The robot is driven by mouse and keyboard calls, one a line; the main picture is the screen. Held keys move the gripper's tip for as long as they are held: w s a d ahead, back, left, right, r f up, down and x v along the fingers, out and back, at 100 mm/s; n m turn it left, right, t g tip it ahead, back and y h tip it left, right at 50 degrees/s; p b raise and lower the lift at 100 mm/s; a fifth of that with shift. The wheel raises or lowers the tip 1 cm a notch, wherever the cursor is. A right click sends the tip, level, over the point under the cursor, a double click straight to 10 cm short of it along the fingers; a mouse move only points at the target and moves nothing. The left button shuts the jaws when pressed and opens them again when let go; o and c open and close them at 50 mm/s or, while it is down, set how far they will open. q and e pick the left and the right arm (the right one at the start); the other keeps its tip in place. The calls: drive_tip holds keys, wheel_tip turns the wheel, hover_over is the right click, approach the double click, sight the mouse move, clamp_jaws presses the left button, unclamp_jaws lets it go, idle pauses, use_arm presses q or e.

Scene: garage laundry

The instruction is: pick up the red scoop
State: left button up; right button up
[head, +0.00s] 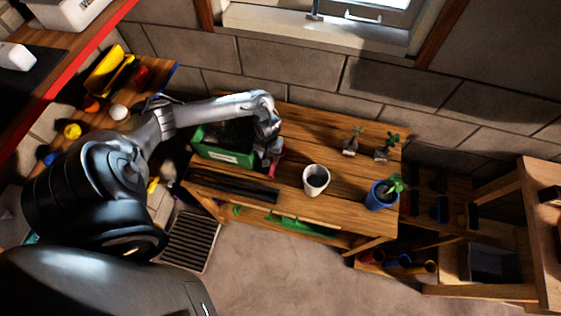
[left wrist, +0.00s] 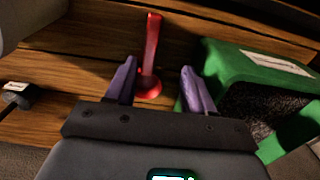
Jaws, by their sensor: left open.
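The red scoop (left wrist: 150,60) lies on the wooden bench in the left wrist view, its narrow shaft running away from a rounder near end. My left gripper (left wrist: 160,72) is open, with its two purple fingers on either side of the scoop's near part; I cannot tell if they touch it. In the head view, the left gripper (head: 270,158) is above the bench beside the green container, and a small part of the red scoop (head: 279,154) shows next to it, the rest hidden. My right gripper is not in view.
A green container (head: 222,156) with dark soil stands close beside the left gripper; it also shows in the left wrist view (left wrist: 232,62). A white pot (head: 316,180), a blue pot with a plant (head: 380,196) and small seedlings (head: 352,140) stand to the right. Bench planks between them are clear.

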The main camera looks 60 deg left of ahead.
sight(273, 165)
use_arm(q)
drive_tip(key=f, duration=0.2)
drive_tip(key=f+b, duration=0.1)
drive_tip(key=f, duration=0.1)
drive_tip(key=shift+w+d+f, duration=0.2)
drive_tip(key=shift+f, duration=0.2)
drive_tip(key=f, duration=0.2)
drive_tip(key=f+b, duration=0.1)
drive_tip(key=f, duration=0.1)
drive_tip(key=shift+w+d, duration=0.1)
drive_tip(key=shift+w, duration=0.3)
drive_tip(key=shift+f, duration=0.75)
